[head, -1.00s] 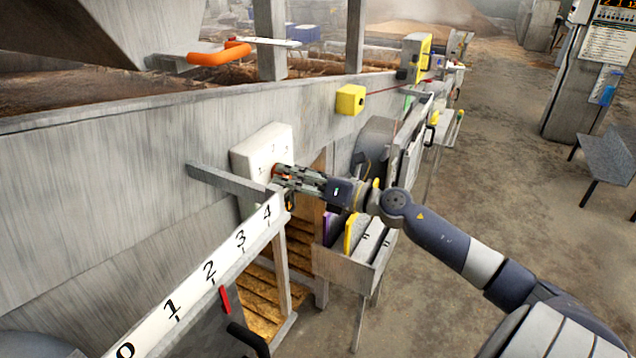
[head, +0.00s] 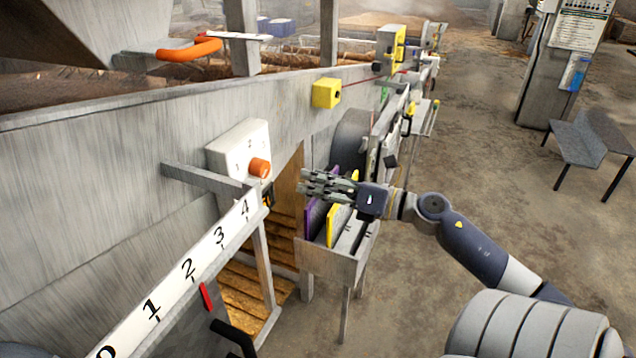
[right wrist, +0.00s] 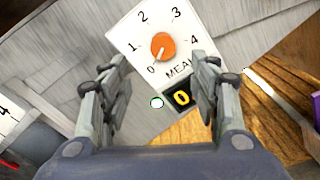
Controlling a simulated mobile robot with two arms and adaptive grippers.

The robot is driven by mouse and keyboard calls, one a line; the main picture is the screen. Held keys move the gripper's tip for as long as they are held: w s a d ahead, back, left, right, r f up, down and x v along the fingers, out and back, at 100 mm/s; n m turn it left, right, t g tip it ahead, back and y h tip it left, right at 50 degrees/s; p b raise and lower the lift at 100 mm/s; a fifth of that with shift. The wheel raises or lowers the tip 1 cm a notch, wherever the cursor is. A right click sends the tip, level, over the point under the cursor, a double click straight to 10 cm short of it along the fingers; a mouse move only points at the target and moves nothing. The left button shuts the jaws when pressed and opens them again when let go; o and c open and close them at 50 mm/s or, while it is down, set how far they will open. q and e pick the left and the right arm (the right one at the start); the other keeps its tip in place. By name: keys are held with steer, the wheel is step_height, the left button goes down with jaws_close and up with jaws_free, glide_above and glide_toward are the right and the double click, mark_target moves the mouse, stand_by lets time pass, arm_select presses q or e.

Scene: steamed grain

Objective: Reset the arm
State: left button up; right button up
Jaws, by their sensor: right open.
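My right gripper (head: 304,184) is open and empty in the head view, out in the air to the right of the white dial box (head: 238,148). An orange knob (head: 260,167) sits on that box. In the right wrist view the two fingers (right wrist: 158,100) are spread apart, with nothing between them. Beyond them the orange knob (right wrist: 163,47) stands on a white panel marked 0 to 4, its pointer line toward 0. A small dark display (right wrist: 181,98) below it shows a yellow 0. My left gripper is not in view.
A numbered scale bar (head: 187,268) with a red slider (head: 206,296) runs along the lower left. A bin (head: 338,262) holding purple and yellow boards stands below my right gripper. A yellow box (head: 326,93) is on the wall.

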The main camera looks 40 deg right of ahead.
stand_by(0.4)
steer(key=d+f+m+h, duration=0.35)
steer(key=f+m, duration=0.25)
steer(key=f, duration=0.2)
steer(key=d+f+m+h, duration=0.2)
steer(key=d+f+m, duration=0.3)
steer(key=f, duration=0.4)
steer(key=s+a+f+m+g+h, duration=0.15)
steer(key=s+f+m, duration=0.3)
steer(key=f, duration=0.75)
steer(key=s+d+f+m+g+h, duration=0.15)
steer(key=s+f+m+g, duration=0.35)
steer(key=f, duration=0.7)
steer(key=s+a+f+m+g, duration=0.2)
steer(key=s+a+f+m, duration=0.1)
steer(key=s+a+f, duration=0.5)
steer(key=s+a+f+m+g, duration=0.1)
steer(key=s+a+f+m, duration=0.35)
steer(key=f, duration=0.65)
steer(key=s+a+f+m+g, duration=0.1)
steer(key=s+a+f+g, duration=0.2)
steer(key=s+a, duration=0.4)
steer(key=s+a+f+m+g+y, duration=0.1)
steer(key=s+a+f, duration=0.5)
steer(key=s, duration=0.6)
steer(key=shift+a+m+g, duration=0.8)
steer(key=shift+a+g, duration=0.05)
steer(key=shift+g, duration=0.2)
